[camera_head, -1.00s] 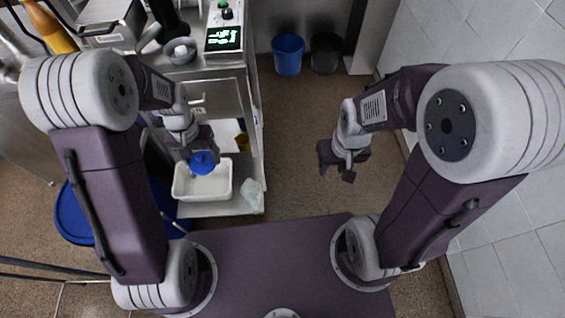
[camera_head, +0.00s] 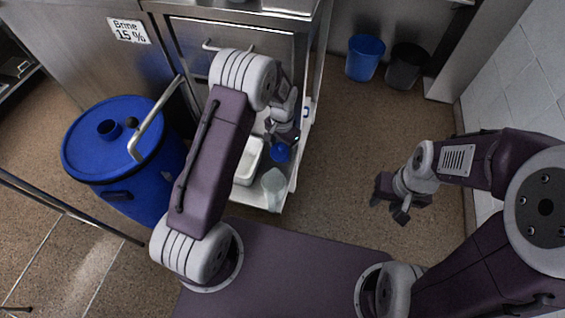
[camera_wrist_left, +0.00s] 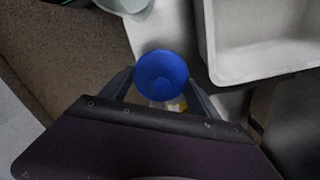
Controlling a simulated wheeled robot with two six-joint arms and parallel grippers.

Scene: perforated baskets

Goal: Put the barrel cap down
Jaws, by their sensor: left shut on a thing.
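The blue barrel cap (camera_wrist_left: 162,76) is between the fingers of my left gripper (camera_wrist_left: 163,90) in the left wrist view, and the gripper is shut on it. In the head view, the cap (camera_head: 280,153) shows just below my left gripper (camera_head: 283,140), over the low shelf beside the white tray (camera_head: 249,165). In the left wrist view the tray (camera_wrist_left: 207,45) is at the upper right, apart from the cap. My right gripper (camera_head: 388,208) hangs over the open floor at the right; its fingers look apart, with nothing between them.
A large blue barrel (camera_head: 85,160) with a small dark opening in its lid stands at the left. A pale translucent container (camera_head: 273,188) is at the shelf's front corner. A blue bucket (camera_head: 365,57) and a dark bucket (camera_head: 405,66) stand at the back. The middle floor is clear.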

